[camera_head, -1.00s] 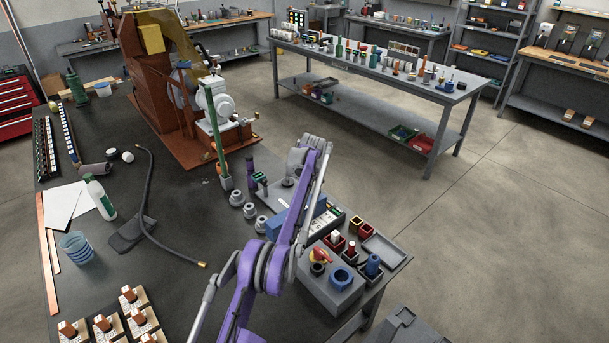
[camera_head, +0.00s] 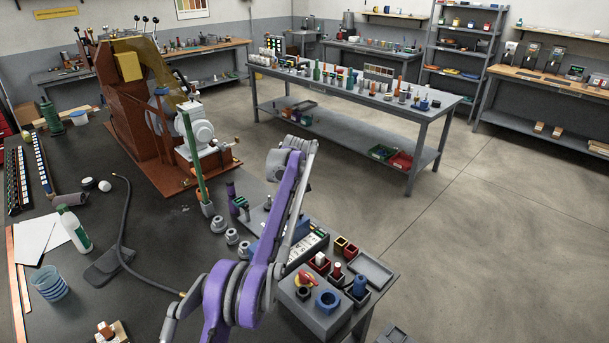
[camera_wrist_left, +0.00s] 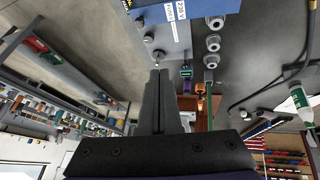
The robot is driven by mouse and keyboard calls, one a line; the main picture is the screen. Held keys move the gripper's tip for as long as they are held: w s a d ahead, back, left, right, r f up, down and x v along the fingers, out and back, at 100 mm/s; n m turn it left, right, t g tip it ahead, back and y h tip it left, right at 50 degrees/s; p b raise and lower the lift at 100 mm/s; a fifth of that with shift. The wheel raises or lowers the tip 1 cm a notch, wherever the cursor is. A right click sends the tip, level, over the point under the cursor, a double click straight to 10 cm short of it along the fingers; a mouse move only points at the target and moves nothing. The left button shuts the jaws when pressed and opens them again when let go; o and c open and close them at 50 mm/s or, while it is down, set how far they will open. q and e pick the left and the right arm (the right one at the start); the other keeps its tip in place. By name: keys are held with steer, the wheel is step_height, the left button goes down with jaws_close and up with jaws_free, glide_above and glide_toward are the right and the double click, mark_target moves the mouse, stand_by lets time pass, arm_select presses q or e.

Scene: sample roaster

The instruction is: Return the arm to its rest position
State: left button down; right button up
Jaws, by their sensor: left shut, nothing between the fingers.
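My left arm (camera_head: 245,285), purple and grey, rises from the bottom of the head view and bends at a grey joint above the bench's near right part. Its fingertips are not clear in that view. In the left wrist view my left gripper (camera_wrist_left: 158,75) is shut, its two dark fingers together with nothing between them. The fingers appear over a blue-grey labelled instrument (camera_wrist_left: 163,14) and grey round fittings (camera_wrist_left: 213,42); they look apart from them. My right arm is not in view.
The dark bench (camera_head: 150,235) carries a brown roaster (camera_head: 130,120), a white-green bottle (camera_head: 74,230), a blue cup (camera_head: 50,284) and a black hose (camera_head: 122,225). A control box (camera_head: 315,305) with a red knob stands close right of the arm. Open floor (camera_head: 440,240) lies right.

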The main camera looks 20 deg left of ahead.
arm_select(q)
steer(key=s+d+r+m+h, duration=0.1)
steer(key=s+d+r+m, duration=0.25)
steer(key=s, duration=0.75)
steer(key=s+d+r+m+h, duration=0.15)
steer(key=s+d+r, duration=0.35)
steer(key=s, duration=0.6)
steer(key=s+d+f+m, duration=0.2)
steer(key=s+f, duration=0.2)
steer(key=s, duration=0.5)
steer(key=s+d+f+m, duration=0.1)
steer(key=s+f+m, duration=0.1)
steer(key=s+f, duration=0.3)
steer(key=s+d+f+m+t, duration=0.1)
steer(key=s+f, duration=0.3)
steer(key=s, duration=0.9)
steer(key=shift+s+d+f+m+h, duration=0.15)
steer(key=shift+d+f+m+h, duration=0.25)
steer(key=shift+d, duration=0.45)
steer(key=shift+r, duration=0.15)
